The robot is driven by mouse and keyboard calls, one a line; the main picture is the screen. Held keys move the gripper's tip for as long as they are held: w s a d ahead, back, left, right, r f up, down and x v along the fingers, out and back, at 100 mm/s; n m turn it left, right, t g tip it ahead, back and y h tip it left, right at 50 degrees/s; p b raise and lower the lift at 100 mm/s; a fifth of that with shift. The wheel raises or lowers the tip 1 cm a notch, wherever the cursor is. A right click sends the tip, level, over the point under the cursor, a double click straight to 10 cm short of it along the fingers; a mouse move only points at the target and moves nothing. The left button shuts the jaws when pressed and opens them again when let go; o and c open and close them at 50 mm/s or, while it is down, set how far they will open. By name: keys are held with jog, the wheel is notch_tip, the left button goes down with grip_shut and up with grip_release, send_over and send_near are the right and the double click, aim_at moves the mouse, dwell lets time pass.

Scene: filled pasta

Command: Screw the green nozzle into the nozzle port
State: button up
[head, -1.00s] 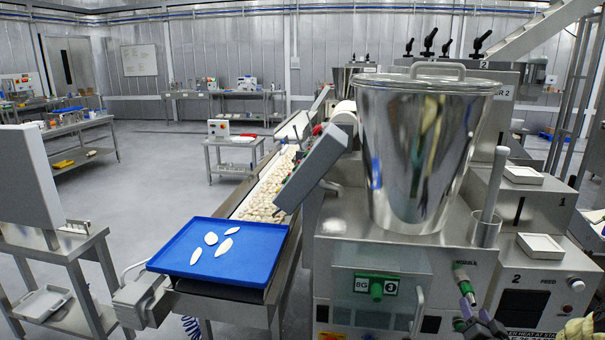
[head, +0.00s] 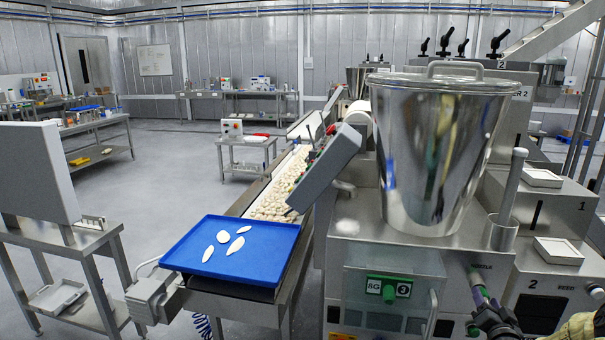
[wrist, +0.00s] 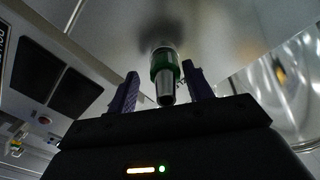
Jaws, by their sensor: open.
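The green nozzle (wrist: 165,70), a green collar with a steel tip, stands out from a steel panel in the wrist view, its tip toward my gripper. In the head view the nozzle (head: 474,278) shows just below the "NOZZLE" label. The nozzle port is hidden behind it, so I cannot tell how deep it is seated. My gripper (wrist: 160,72) is open, with one purple finger on each side of the nozzle and a visible gap at each. In the head view my gripper (head: 484,300) is at the front of the machine, overlapping the nozzle's lower end.
A steel hopper (head: 438,150) stands on top of the machine. A blue tray (head: 268,248) with several pale pieces lies further left.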

jog(key=shift+w+a, duration=0.25)
jog(key=shift+a, duration=0.55)
jog(key=shift+s+d, duration=0.1)
jog(key=shift+d, duration=0.05)
